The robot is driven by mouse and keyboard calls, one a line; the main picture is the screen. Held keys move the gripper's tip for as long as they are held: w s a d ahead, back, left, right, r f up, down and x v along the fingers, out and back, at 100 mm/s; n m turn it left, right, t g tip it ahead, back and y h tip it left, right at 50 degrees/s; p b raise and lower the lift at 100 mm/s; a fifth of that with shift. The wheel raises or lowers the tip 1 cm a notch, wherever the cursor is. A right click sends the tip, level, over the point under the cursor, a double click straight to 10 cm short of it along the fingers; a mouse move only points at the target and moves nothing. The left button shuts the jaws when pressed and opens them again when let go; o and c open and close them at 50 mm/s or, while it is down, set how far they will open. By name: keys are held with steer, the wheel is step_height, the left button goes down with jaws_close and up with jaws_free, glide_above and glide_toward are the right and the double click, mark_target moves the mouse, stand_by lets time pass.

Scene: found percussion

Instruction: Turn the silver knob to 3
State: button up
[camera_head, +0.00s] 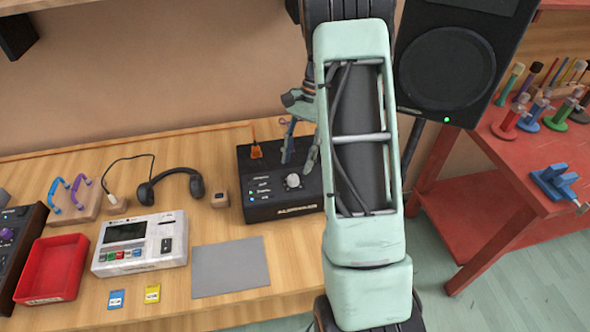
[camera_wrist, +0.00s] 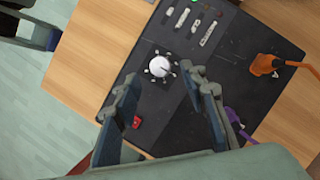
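The silver knob (camera_head: 293,181) sits on the top of a black box (camera_head: 285,210) on the wooden table. It also shows in the wrist view (camera_wrist: 160,66), ringed by small pale marks. The numbers and the knob's setting are too small to read. My gripper (camera_head: 299,160) is above the box, pointing down. In the wrist view my gripper (camera_wrist: 160,75) is open and empty, with one finger on either side of the knob in the picture. The fingers look apart from the knob; their exact height above it is hard to tell.
The box also has sliders (camera_wrist: 182,18), a red switch (camera_wrist: 136,122) and an orange plug (camera_wrist: 264,65) with a cable. Left of it are a small wooden block (camera_head: 220,199), headphones (camera_head: 171,184), a grey mat (camera_head: 230,267) and a white device (camera_head: 139,245). A speaker (camera_head: 447,68) stands right.

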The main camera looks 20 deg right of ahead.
steer(key=v, duration=0.7)
steer(key=shift+r, duration=0.25)
steer(key=shift+d, duration=0.1)
